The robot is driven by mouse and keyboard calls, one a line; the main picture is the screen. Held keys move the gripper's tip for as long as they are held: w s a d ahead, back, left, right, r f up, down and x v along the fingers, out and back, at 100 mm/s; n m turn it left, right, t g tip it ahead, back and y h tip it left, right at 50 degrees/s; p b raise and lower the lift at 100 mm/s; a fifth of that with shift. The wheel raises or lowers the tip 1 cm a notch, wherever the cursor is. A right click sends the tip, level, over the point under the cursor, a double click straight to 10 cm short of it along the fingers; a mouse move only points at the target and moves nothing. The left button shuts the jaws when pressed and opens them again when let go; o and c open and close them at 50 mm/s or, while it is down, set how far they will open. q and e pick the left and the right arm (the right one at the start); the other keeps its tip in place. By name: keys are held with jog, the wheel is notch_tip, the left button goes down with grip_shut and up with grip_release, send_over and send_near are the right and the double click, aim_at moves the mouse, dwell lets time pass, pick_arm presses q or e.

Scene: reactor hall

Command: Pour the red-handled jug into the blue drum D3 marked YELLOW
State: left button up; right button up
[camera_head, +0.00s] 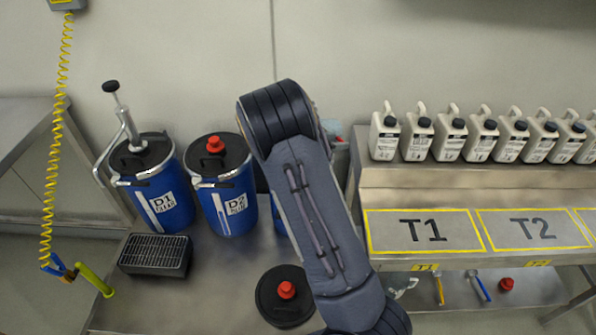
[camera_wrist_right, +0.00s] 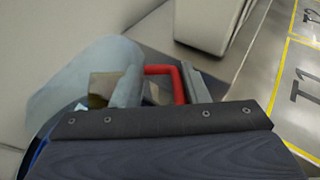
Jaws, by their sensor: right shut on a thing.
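The jug (camera_wrist_right: 70,85) is pale, grey-blue and translucent. Its red handle (camera_wrist_right: 164,72) lies between the fingers of my right gripper (camera_wrist_right: 160,85), which is shut on it. In the head view my right arm hides the gripper and most of the jug; a small pale bit shows beside the arm. A blue drum stands behind my right arm, and only a strip of blue (camera_head: 279,215) shows; its label is hidden, so I cannot read whether it is D3. In the wrist view a dark blue edge (camera_wrist_right: 38,150) shows below the jug. My left gripper is not in view.
Blue drum D1 (camera_head: 178,205) with a pump and blue drum D2 (camera_head: 243,212) with a red cap stand left. A black lid (camera_head: 268,308) with a red cap and a black grate (camera_head: 155,255) lie in front. Several bottles (camera_head: 418,135) line the right shelf above T1 (camera_head: 385,230).

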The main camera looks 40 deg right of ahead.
jog(key=shift+a+f+h+b, duration=0.15)
jog(key=shift+a+h+b, duration=0.1)
jog(key=shift+h+b, duration=0.2)
jog(key=shift+w+a+f+h+b, duration=0.1)
jog(key=shift+a+f+h+b, duration=0.2)
jog(key=shift+a+h+b, duration=0.55)
jog(key=shift+f+h+b, duration=0.25)
jog(key=shift+h+b, duration=0.45)
jog(key=shift+b, duration=0.3)
jog(key=shift+a+r+h, duration=0.25)
jog(key=shift+r+h, duration=0.55)
jog(key=shift+r, duration=0.3)
dwell(0.6)
